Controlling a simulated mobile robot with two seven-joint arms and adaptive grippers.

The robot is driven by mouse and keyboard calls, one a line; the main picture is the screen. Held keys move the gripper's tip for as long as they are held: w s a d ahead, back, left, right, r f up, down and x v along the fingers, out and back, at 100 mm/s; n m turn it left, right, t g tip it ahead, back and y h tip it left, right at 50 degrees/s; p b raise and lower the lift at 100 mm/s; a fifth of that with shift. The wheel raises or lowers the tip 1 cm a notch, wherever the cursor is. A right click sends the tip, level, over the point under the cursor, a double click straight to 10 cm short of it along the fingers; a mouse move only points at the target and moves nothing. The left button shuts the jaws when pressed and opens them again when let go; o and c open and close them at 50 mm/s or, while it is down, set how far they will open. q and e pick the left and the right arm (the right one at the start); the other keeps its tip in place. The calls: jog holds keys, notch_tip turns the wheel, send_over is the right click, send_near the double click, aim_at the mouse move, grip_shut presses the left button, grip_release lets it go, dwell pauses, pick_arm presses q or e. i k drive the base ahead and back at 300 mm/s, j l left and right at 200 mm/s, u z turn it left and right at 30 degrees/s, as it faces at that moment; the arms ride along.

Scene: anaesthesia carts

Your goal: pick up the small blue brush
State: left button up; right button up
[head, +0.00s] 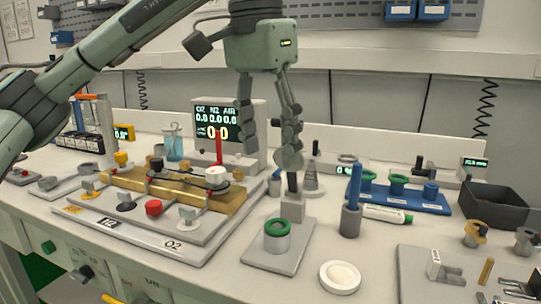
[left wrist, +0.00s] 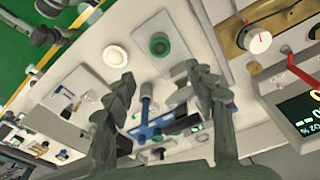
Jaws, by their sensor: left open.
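The small blue brush (head: 355,182) stands upright in a narrow grey cup (head: 350,220) on the counter, right of centre in the head view. In the left wrist view the brush (left wrist: 145,110) shows between my fingers, with its cup above it in the picture. My left gripper (head: 268,155) points downward with its two fingers apart and nothing between them. It is to the left of the brush in the head view and not touching it. My right gripper is not in view.
A blue rack with green rings (head: 415,199) and a white tube (head: 386,214) are close to the brush. A green-topped jar (head: 277,240) on a grey plate and a white round dish (head: 340,278) are in front. A black bin (head: 492,211) stands right; a brass manifold (head: 135,186) stands left.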

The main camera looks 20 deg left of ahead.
aim_at(354, 190)
jog(key=k, duration=1.5)
